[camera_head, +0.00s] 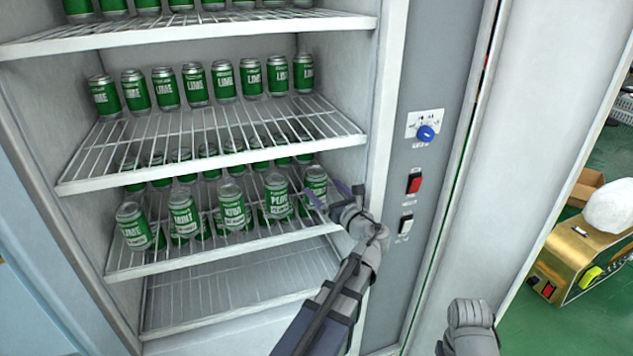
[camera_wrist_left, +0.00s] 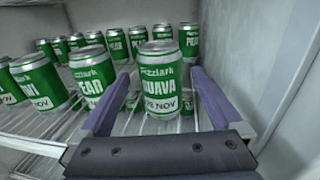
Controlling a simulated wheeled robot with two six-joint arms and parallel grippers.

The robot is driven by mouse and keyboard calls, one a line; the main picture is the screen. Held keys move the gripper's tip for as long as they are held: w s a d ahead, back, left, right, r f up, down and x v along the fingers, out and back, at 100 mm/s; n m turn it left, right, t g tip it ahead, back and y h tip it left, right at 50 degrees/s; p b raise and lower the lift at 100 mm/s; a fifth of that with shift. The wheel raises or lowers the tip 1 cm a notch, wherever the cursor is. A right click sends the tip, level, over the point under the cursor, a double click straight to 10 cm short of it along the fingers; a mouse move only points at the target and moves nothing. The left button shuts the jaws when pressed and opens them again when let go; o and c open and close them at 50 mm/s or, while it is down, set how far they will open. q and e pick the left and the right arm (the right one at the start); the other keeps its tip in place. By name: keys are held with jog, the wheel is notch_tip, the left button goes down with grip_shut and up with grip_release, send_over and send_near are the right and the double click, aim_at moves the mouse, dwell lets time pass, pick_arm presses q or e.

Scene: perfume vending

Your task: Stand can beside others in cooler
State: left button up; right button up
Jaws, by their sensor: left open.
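The green and silver can labelled Guava (camera_wrist_left: 159,82) stands upright on the third wire shelf (camera_head: 222,252) of the cooler. It is at the right end of the front row in the head view (camera_head: 316,180), beside the can labelled Pear (camera_head: 277,196). My left gripper (camera_head: 328,200) is open at this can. In the left wrist view my left gripper (camera_wrist_left: 160,76) has one purple finger on each side of the can, with a visible gap at the right finger. Part of my right arm shows at the lower right, but its gripper does not.
More cans (camera_head: 183,213) stand left along the front row, with others behind. The shelf above (camera_head: 230,150) holds a back row of cans (camera_head: 194,84). The bottom shelf (camera_head: 240,290) is empty. The cooler's side wall (camera_wrist_left: 262,60) is close right of the gripper.

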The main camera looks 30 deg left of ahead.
pick_arm(q)
jog(key=shift+v, duration=1.7)
jog(key=s+d+f+n+h, duration=0.1)
jog(key=f+n, duration=0.1)
jog(key=s+d+f+n+g+h, duration=0.1)
jog(key=f+n, duration=0.1)
jog(key=f, duration=0.1)
jog(key=s+d+f+n+g+h, duration=0.1)
jog(key=d+f+n, duration=0.1)
jog(key=shift+s+d+f, duration=0.1)
jog(key=shift+s+f, duration=0.15)
jog(key=shift+s, duration=0.1)
jog(key=s+d+f+n+g+h, duration=0.3)
jog(key=s+d+f+n+h, duration=0.2)
jog(key=d, duration=0.6)
jog(key=s+d+f+n+g+h, duration=0.4)
jog(key=s+d+f+n+h, duration=0.2)
jog(key=s+d+f+n, duration=0.3)
jog(key=s+d, duration=0.3)
jog(key=shift+d+f, duration=0.2)
jog(key=shift+d, duration=0.15)
jog(key=shift+r, duration=0.1)
